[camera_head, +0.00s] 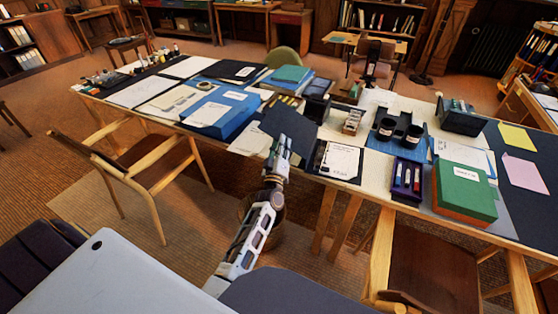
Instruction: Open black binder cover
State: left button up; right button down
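A black binder (317,160) lies near the front edge of the long table, with a white labelled page (341,159) showing on it. A dark flat panel (290,124), which looks like its cover, stands tilted to the left of the page. My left gripper (283,146) reaches up from below and overlaps the panel's lower part. The fingers are small and seen from behind, so I cannot tell whether they are open, or whether they touch or hold the panel. My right gripper is not in view.
A blue box (232,112) with papers lies left of the binder. Black cups (412,137), a purple tray (407,174) and a green box (465,191) stand to the right. Wooden chairs (152,172) stand before the table.

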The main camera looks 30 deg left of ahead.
pick_arm(q)
jog(key=d+r+p+v, duration=0.1)
jog(key=p+v, duration=0.3)
jog(key=v, duration=1.1)
jog(key=shift+s+d+p, duration=0.25)
jog(key=shift+s+p, duration=0.05)
jog(key=shift+p, duration=0.05)
dwell(2.0)
jog(key=shift+r, duration=0.15)
dwell(0.4)
